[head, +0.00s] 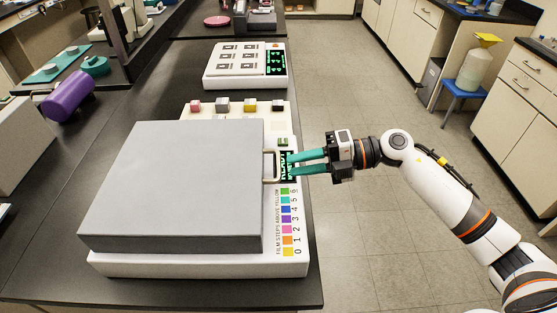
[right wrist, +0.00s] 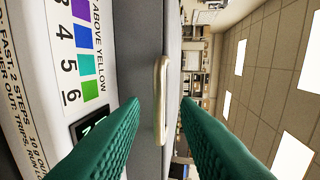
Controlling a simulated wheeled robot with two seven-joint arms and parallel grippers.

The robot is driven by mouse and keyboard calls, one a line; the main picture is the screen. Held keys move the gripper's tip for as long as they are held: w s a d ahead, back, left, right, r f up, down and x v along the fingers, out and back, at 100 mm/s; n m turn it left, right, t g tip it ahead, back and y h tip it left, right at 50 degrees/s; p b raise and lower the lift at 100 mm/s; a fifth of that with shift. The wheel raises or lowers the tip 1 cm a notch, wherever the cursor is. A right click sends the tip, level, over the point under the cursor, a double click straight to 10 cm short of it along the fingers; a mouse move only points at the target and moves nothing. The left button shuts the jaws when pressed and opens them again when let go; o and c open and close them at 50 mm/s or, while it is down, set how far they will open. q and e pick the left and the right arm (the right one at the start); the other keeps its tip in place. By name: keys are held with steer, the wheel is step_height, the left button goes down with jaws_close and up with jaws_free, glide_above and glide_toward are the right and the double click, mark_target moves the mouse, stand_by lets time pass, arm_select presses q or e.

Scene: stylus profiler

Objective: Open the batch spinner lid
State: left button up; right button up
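The batch spinner (head: 150,264) is a white unit on the dark bench with a large grey lid (head: 180,180), which lies down flat over it. A beige loop handle (head: 265,167) sticks out from the lid's right side; it also shows in the right wrist view (right wrist: 161,80). My right gripper (head: 291,163) has teal fingers pointing left at the handle. In the right wrist view, the fingers (right wrist: 160,112) are apart, one on each side of the handle, with gaps visible. My left gripper is out of view.
A colour scale (head: 287,220) and a partly hidden display (head: 287,170) sit on the spinner's right panel. Several small blocks (head: 222,105) stand behind the lid. A white device (head: 245,65) stands farther back. A purple cylinder (head: 68,95) lies at left.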

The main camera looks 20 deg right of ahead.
mark_target(279, 166)
steer(key=shift+p+x, duration=0.55)
steer(key=shift+x, duration=2.05)
jaws_close()
